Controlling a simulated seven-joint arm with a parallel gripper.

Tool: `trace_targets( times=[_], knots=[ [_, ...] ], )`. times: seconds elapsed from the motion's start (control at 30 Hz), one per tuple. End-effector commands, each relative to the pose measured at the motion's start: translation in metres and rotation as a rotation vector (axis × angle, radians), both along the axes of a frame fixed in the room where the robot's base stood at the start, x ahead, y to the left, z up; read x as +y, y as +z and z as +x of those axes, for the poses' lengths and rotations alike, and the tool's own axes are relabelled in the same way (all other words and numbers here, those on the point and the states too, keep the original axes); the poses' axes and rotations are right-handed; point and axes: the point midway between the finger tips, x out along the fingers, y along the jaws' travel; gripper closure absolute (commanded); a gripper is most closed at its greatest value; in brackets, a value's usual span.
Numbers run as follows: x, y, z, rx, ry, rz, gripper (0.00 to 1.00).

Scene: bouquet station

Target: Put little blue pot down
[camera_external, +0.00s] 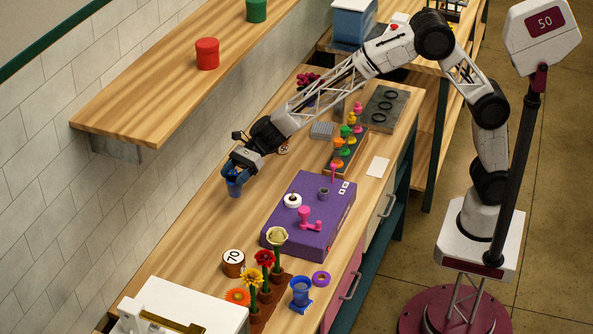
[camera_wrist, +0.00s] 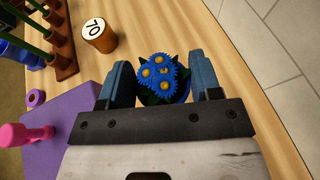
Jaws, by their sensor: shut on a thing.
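The little blue pot (camera_external: 235,189) is at my gripper (camera_external: 234,171), near the back wall side of the wooden bench. In the wrist view my gripper (camera_wrist: 162,82) has its two dark blue fingers on either side of the pot, shut on it. Blue flowers with yellow centres (camera_wrist: 157,73) fill the pot and hide most of it; a bit of its blue rim shows at the right. The pot looks low over the bench top; I cannot tell whether its base touches the wood.
A purple box (camera_external: 315,238) with a pink handle stands to the right. A brown pot marked 70 (camera_external: 233,263) and a rack of flowers (camera_external: 263,272) stand at the front. A blue vase-like thing (camera_external: 301,292) is beside them. The shelf (camera_external: 160,100) overhangs the back. Bench around the pot is clear.

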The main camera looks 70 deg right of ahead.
Motion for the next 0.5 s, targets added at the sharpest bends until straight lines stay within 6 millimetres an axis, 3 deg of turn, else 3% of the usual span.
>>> trace_targets(
  times=[0.27,0.5],
  knots=[
    [-0.051,0.002,0.005,-0.001,-0.022,0.0,0.77],
    [-0.116,0.003,0.006,-0.001,-0.048,0.0,0.77]
  ],
)
